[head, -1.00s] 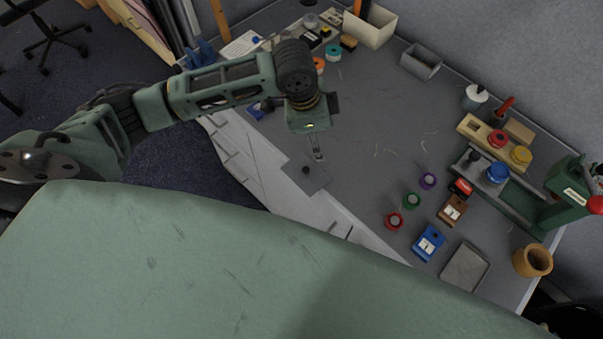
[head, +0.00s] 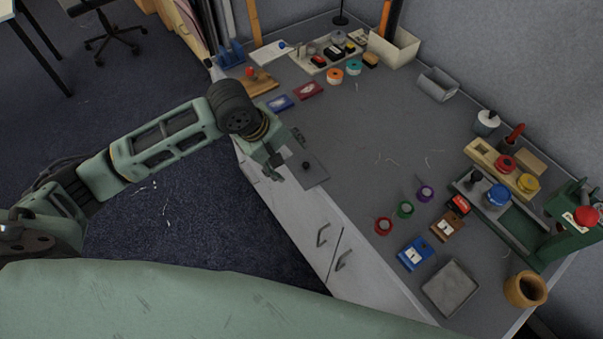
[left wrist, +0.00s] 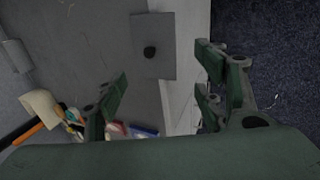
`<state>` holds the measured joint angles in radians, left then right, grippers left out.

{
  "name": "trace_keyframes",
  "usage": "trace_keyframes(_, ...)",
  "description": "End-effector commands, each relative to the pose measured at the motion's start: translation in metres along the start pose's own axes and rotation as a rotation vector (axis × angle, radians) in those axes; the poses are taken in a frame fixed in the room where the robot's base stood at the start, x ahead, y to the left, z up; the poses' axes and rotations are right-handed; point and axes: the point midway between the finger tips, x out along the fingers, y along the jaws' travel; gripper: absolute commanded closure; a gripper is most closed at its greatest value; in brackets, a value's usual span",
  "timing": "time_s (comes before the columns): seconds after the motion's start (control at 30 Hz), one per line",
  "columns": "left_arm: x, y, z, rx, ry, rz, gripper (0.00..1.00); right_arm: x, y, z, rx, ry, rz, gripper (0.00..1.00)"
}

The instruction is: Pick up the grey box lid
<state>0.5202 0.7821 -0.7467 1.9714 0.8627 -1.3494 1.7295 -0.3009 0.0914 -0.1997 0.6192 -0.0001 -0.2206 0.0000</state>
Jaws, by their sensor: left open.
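The grey box lid (head: 316,175) is a flat grey square with a black knob, lying by the table's near-left edge. In the left wrist view the lid (left wrist: 166,65) is at top centre, and its dark knob shows clearly. My left gripper (head: 279,170) is just left of the lid in the head view, above the table edge, its fingers pointing down. In the left wrist view my left gripper (left wrist: 162,82) is open and empty, with the lid beyond and between its spread fingers. My right gripper is not in view.
Red (head: 308,89) and blue (head: 280,103) flat items lie behind the lid. Tape rolls, a blue box (head: 415,254) and a grey tray (head: 451,287) stand to the right. The table's middle is mostly clear. White cabinet doors drop below the near edge.

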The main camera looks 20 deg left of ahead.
Motion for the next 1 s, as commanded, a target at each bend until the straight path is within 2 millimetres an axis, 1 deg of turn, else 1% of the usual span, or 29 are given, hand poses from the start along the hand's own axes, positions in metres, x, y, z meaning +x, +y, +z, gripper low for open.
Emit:
trace_keyframes(0.17,0.02,0.0,0.001,-0.005,-0.002,-0.002,0.36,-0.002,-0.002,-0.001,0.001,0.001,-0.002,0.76)
trace_keyframes(0.27,0.03,0.0,0.003,-0.003,-0.002,-0.002,0.36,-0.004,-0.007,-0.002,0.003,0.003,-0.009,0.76)
trace_keyframes(0.43,0.055,-0.001,0.011,-0.002,-0.002,-0.003,0.36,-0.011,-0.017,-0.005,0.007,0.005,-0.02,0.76)
trace_keyframes(0.5,0.065,-0.001,0.009,-0.003,-0.001,-0.003,0.36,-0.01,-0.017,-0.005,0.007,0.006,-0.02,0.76)
trace_keyframes(0.57,0.071,-0.001,0.009,-0.002,-0.001,-0.001,0.36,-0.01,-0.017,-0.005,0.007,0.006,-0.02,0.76)
trace_keyframes(0.67,0.075,-0.001,0.009,-0.001,0.0,-0.001,0.36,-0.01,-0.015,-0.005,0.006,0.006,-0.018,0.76)
trace_keyframes(0.87,0.075,-0.001,0.009,0.0,0.0,0.0,0.37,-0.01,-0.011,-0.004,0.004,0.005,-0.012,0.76)
trace_keyframes(1.0,0.075,-0.001,0.009,0.0,0.0,-0.001,0.5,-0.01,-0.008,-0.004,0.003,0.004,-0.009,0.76)
